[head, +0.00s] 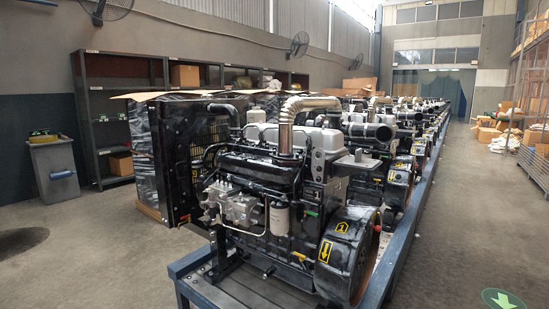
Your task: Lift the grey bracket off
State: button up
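A grey bracket (358,163) sits at the upper right of the nearest diesel engine (262,185), above the black flywheel housing (345,255). It looks like a flat grey plate with a raised part on top. It appears to rest on or be fixed to the engine; I cannot tell which. My gripper is not in view.
A silver exhaust pipe (287,125) rises left of the bracket. The engine stands on a blue metal frame (195,290), with more engines behind it. A grey bin (54,168) and shelves (100,130) stand at left. Bare floor (470,215) lies to the right.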

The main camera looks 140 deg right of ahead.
aim_at(358, 160)
jog(key=k+z, duration=0.1)
jog(key=z, duration=4)
jog(key=k+z, duration=0.2)
jog(key=z, duration=0.25)
jog(key=k+l+z, duration=0.1)
jog(key=z, duration=0.35)
jog(key=k+l+z, duration=0.2)
jog(key=z, duration=0.25)
jog(key=i+j+z, duration=0.5)
jog(key=i+j, duration=0.2)
jog(key=i+j+z, duration=0.25)
jog(key=j, duration=0.2)
jog(key=i+j+z, duration=0.3)
jog(key=j, duration=0.2)
